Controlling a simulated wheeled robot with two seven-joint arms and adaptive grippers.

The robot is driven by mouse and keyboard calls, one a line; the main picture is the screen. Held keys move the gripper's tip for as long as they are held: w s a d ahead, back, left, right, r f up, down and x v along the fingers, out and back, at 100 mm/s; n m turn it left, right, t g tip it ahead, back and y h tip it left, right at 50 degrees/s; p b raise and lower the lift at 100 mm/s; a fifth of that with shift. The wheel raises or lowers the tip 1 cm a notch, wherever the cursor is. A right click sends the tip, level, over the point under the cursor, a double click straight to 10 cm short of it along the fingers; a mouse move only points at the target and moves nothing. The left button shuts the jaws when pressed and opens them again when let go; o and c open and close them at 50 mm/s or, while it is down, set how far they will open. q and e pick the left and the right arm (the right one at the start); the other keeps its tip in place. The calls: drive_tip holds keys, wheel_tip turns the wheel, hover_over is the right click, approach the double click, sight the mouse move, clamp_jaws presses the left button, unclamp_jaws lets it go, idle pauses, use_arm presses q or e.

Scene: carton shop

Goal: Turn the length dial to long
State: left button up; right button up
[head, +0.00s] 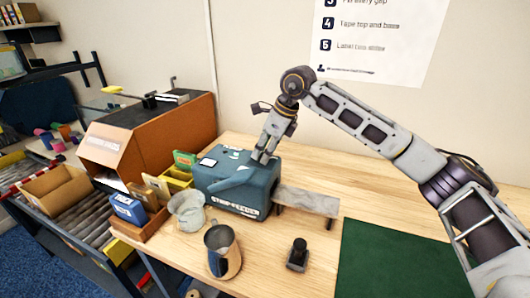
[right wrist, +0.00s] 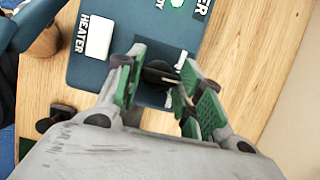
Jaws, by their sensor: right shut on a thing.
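The teal strip feeder (head: 240,205) stands on the wooden bench, with its top panel (right wrist: 100,72) filling the middle of the right wrist view. My right gripper (head: 263,157) reaches down onto the right part of that top. In the right wrist view, its green-padded fingers (right wrist: 163,85) are around a dark round knob (right wrist: 158,70), apparently the length dial, and shut on it. The fingers hide much of the knob, and its setting cannot be read. My left gripper is not in view.
A green mat (head: 390,262) lies front right. The back right bench is clear.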

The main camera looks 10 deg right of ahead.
drive_tip(key=shift+m+t+h+b, duration=0.3)
drive_tip(key=shift+m+t+b, duration=0.1)
drive_tip(key=shift+m, duration=1.2)
drive_tip(key=m+t+h+b, duration=0.1)
drive_tip(key=m, duration=0.2)
drive_tip(key=shift+s+a+h+b, duration=0.1)
drive_tip(key=shift+h+b, duration=0.2)
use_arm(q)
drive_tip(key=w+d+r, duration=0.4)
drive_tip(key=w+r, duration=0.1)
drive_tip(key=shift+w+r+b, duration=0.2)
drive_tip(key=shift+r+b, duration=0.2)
use_arm(e)
drive_tip(key=shift+m+h, duration=0.5)
drive_tip(key=shift+m, duration=1)
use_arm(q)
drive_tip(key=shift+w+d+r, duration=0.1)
use_arm(e)
drive_tip(key=o, duration=0.9)
drive_tip(key=shift+o, duration=0.6)
